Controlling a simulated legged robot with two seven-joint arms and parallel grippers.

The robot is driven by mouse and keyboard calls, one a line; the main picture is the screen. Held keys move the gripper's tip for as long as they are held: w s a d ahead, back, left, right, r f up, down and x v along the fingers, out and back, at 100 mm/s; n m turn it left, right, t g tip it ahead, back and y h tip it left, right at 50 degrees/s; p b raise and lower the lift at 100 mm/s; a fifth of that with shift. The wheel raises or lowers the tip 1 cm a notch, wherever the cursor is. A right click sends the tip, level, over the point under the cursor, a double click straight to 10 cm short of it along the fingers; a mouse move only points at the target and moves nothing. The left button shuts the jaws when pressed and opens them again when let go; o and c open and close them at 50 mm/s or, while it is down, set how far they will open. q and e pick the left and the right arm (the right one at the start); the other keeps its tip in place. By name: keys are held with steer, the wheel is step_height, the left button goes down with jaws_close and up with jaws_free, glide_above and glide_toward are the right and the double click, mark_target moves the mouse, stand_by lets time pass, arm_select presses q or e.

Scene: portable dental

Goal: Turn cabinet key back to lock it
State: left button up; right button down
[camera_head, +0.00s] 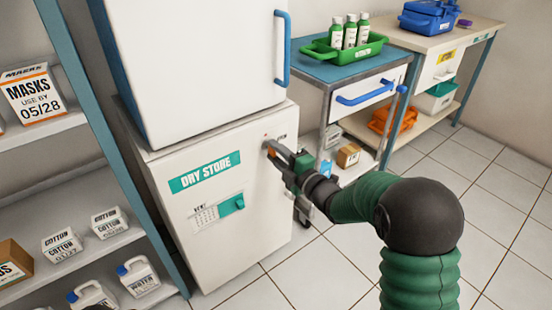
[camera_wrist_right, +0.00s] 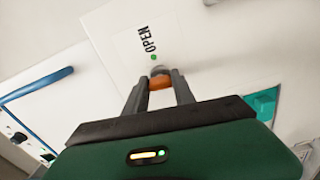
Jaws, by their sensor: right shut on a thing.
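The white cabinet (camera_head: 225,250), marked "DRY STORE", stands upright with its door front facing me. My right gripper (camera_head: 268,146) reaches its upper right front, at the lock. In the right wrist view the fingers (camera_wrist_right: 160,88) are shut on the orange key (camera_wrist_right: 160,83), which sits at a round metal lock (camera_wrist_right: 159,70). Just beyond it are a green dot (camera_wrist_right: 153,57) and the word "OPEN" (camera_wrist_right: 145,40). The fingers hide most of the key, so its exact angle is hard to tell. My left gripper is not in view.
A white unit (camera_head: 200,60) with a blue handle (camera_head: 282,50) stands on the cabinet. A cart (camera_head: 310,70) with a green tray (camera_head: 345,50) of bottles stands close to the right. Shelves (camera_head: 60,190) with boxes and jugs are at left. Tiled floor (camera_head: 320,275) is open in front.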

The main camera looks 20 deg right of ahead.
steer(key=shift+a+f+n+b, duration=0.2)
steer(key=shift+n+b, duration=0.15)
steer(key=shift+n, duration=0.25)
steer(key=c, duration=1)
jaws_free()
steer(key=shift+c, duration=0.2)
steer(key=shift+d+r, duration=0.1)
steer(key=shift+s+d, duration=0.1)
steer(key=shift+s, duration=0.1)
steer(key=p+v, duration=0.5)
steer(key=v, duration=1.1)
steer(key=shift+s, duration=0.2)
